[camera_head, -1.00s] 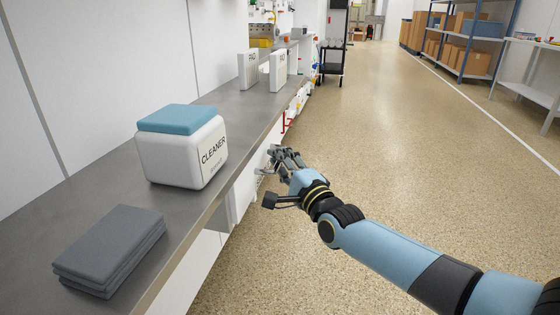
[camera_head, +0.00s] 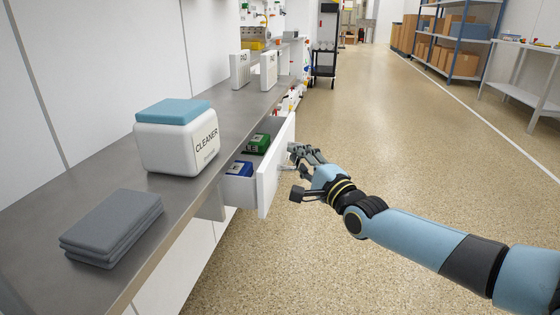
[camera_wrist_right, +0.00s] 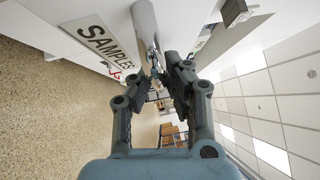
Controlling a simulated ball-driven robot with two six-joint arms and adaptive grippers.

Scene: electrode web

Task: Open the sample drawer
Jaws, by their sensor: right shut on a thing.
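The sample drawer (camera_head: 276,172) is pulled out from under the counter in the head view, with its white front standing clear of the cabinet. A green item (camera_head: 257,143) and a blue item (camera_head: 240,169) show inside it. My right gripper (camera_head: 294,154) is at the outer face of the drawer front. In the right wrist view its fingers (camera_wrist_right: 165,66) are closed around the bar handle (camera_wrist_right: 147,28), beside a label reading SAMPLES (camera_wrist_right: 97,38). My left gripper is not in view.
A cleaner tub (camera_head: 176,140) with a blue top and folded grey cloths (camera_head: 112,228) sit on the grey counter (camera_head: 190,205). White boxes (camera_head: 268,70) stand farther along. The floor right of the drawer is open, with shelving (camera_head: 458,40) at the back right.

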